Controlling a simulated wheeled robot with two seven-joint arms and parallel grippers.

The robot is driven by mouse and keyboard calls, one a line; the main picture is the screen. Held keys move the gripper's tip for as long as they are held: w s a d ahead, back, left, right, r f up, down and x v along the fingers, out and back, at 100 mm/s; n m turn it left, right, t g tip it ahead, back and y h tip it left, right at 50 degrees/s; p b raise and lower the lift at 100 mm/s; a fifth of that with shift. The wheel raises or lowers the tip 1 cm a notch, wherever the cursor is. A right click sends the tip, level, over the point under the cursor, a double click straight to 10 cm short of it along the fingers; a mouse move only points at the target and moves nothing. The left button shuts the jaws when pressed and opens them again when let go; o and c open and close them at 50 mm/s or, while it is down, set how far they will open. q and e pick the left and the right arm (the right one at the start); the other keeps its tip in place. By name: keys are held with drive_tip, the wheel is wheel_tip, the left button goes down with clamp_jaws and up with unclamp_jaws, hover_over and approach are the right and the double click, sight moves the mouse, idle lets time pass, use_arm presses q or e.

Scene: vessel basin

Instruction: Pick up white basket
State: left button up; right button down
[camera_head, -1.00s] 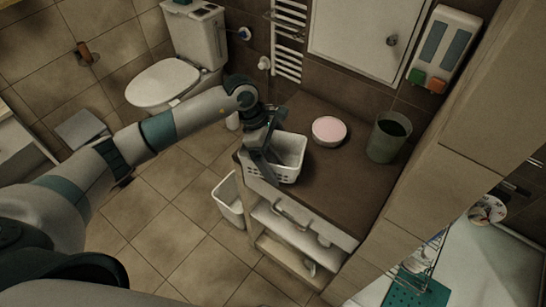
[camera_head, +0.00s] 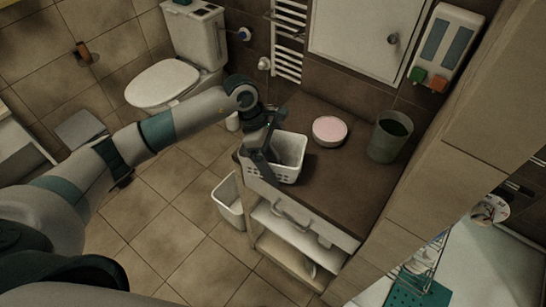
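The white basket (camera_head: 291,153) stands upright on the left end of the brown countertop (camera_head: 345,190). It has slotted walls. My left gripper (camera_head: 262,168) is at the basket's left wall, with its fingers pointing down over that side. The fingers are dark and overlap the wall, and I cannot tell whether they are closed on it. My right gripper is not in the view.
A round dish with a pink top (camera_head: 329,131) and a grey-green cup (camera_head: 389,137) stand to the right on the counter. A white bin (camera_head: 230,199) is on the floor beside the shelf unit. A toilet (camera_head: 163,84) stands at the back left.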

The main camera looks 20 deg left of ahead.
use_arm(q)
drive_tip(key=shift+c, duration=0.6)
drive_tip(key=c, duration=0.6)
drive_tip(key=shift+c, duration=0.2)
drive_tip(key=shift+r, duration=0.1)
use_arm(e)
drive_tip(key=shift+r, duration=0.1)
use_arm(q)
drive_tip(key=shift+r+p, duration=0.3)
drive_tip(key=shift+p, duration=0.4)
drive_tip(key=r+b, duration=0.1)
drive_tip(key=r, duration=0.1)
drive_tip(key=r+b, duration=0.2)
drive_tip(key=shift+d, duration=0.2)
drive_tip(key=s+d+r+b, duration=0.4)
drive_tip(key=s+d+r, duration=0.2)
drive_tip(key=d, duration=0.3)
drive_tip(key=shift+s+r, duration=0.35)
drive_tip(key=shift+r, duration=0.05)
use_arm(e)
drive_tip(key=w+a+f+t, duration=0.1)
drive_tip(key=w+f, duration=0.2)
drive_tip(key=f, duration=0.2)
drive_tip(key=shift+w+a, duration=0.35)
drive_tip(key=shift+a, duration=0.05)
